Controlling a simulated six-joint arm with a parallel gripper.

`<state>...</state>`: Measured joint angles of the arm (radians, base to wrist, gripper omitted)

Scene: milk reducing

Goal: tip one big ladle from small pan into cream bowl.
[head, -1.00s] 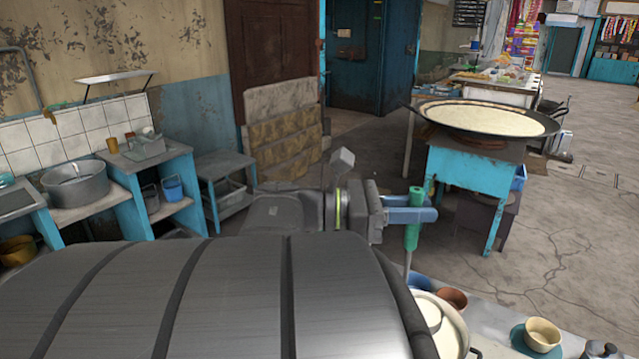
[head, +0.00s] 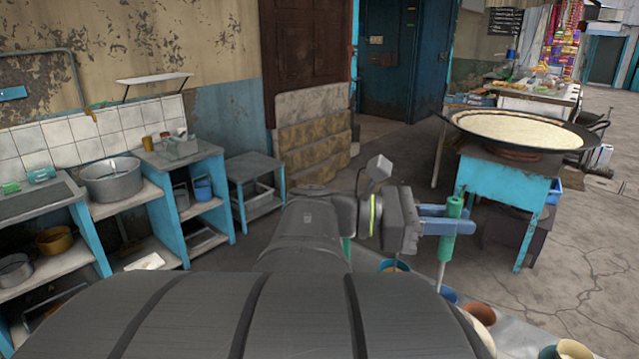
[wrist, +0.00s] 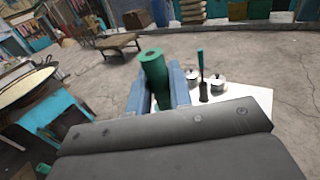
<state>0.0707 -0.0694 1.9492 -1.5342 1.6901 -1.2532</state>
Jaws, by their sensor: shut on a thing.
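My gripper (head: 447,220) has blue fingers shut on the green handle (head: 452,212) of a ladle. The handle also shows between the fingers in the wrist view (wrist: 153,68). A thin metal rod runs down from it, nearly upright; the ladle's bowl is hidden behind my body. The cream bowl (head: 574,350) stands at the bottom right of the head view, cut by the frame edge. A pale round pan (head: 482,328), perhaps the small pan, shows only its edge past my body; its contents are hidden.
A reddish-brown bowl (head: 480,313) and a blue one (head: 449,295) stand on the counter close to the ladle rod. A wide pan of milk (head: 520,126) sits on a blue stand behind. The wrist view shows lidded pots (wrist: 217,83) on a white top.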

